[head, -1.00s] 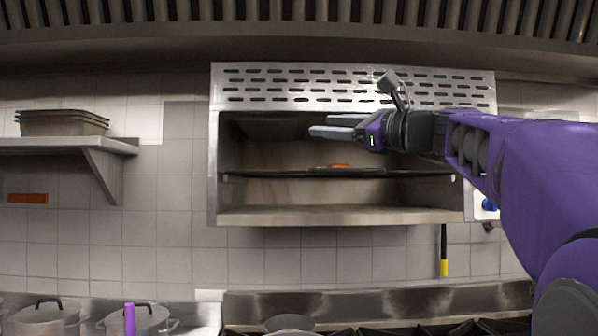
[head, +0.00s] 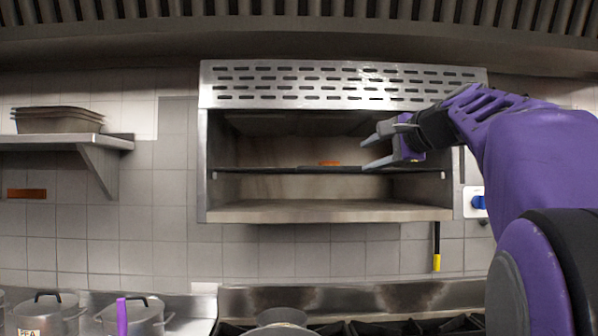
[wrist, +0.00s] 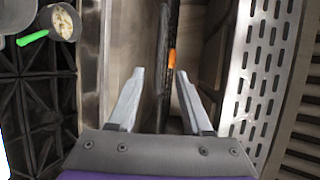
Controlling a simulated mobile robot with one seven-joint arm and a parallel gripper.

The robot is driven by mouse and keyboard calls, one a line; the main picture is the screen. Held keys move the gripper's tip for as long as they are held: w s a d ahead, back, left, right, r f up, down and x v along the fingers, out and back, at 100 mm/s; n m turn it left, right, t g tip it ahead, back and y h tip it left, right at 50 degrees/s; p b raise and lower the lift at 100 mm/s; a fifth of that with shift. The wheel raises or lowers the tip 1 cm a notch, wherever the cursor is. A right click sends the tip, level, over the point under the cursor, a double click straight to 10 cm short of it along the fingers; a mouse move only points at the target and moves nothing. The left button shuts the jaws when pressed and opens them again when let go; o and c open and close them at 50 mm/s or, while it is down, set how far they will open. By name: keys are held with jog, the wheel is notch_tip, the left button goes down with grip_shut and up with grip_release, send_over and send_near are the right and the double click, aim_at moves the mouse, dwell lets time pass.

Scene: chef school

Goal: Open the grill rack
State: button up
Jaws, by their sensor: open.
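The grill (head: 330,212) is a steel wall-mounted box with an open front and a slotted panel (head: 340,84) above. Its dark rack (head: 290,170) spans the inside at mid height, with a small orange item (head: 329,163) on it. My gripper (head: 370,153) is open and empty at the right part of the grill's opening, close to the rack's level. In the wrist view, my gripper's fingers (wrist: 158,72) are spread apart, with the dark rack's edge (wrist: 166,60) running between them. The orange item (wrist: 172,58) shows near the right fingertip. I cannot tell if the fingers touch the rack.
A stove with black grates (head: 400,327) and a pan (head: 282,318) lies below the grill. Pots (head: 48,313) stand at the lower left. A shelf (head: 65,141) with stacked trays (head: 58,120) is at the left. A yellow-tipped handle (head: 437,262) hangs below the grill's right side.

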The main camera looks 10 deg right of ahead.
aim_at(334, 170)
jog(key=p+x, duration=0.3)
jog(key=x, duration=1.4)
jog(key=shift+w+a, duration=0.1)
jog(key=shift+c, duration=0.2)
jog(key=c, duration=0.7)
jog(key=shift+f, duration=0.15)
grip_shut()
jog(key=shift+f, duration=0.2)
